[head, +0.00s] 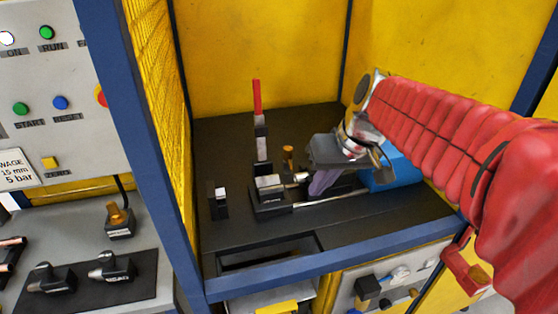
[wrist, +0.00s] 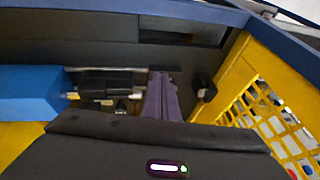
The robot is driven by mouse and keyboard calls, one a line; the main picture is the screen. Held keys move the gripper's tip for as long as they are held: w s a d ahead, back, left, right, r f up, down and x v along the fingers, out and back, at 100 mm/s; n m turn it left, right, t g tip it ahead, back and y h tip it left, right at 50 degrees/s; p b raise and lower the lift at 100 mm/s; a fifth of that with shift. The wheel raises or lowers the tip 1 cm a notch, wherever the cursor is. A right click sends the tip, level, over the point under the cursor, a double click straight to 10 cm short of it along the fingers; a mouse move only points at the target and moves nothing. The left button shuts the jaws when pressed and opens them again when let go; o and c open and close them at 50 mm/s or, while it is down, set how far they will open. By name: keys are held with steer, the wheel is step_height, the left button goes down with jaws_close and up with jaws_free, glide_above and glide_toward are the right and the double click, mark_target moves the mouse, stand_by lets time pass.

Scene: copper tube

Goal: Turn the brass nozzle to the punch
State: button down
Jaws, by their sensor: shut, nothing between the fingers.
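A small brass piece (head: 288,155), which looks like the nozzle, stands upright on the black bed just behind the metal punch (head: 301,177). My gripper (head: 317,192) is over the bed to the right of both, its purplish fingers pointing down and shut with nothing between them. In the wrist view the shut fingers (wrist: 160,94) show in the middle, beside a dark block with metal parts. I cannot tell whether they touch anything. The nozzle is not clearly seen in the wrist view.
A clamp with a red handle (head: 257,97) stands left of the nozzle. A blue block (head: 398,171) sits at the right behind my wrist. A blue frame post (head: 160,140) and yellow walls enclose the bed. A small black stand (head: 218,204) is at the left.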

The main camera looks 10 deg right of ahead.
steer(key=s+f+m+t+h, duration=0.1)
steer(key=s+f, duration=0.4)
steer(key=s, duration=1)
steer(key=shift+t+h, duration=0.3)
steer(key=shift+h, duration=0.5)
steer(key=shift+s+a, duration=0.1)
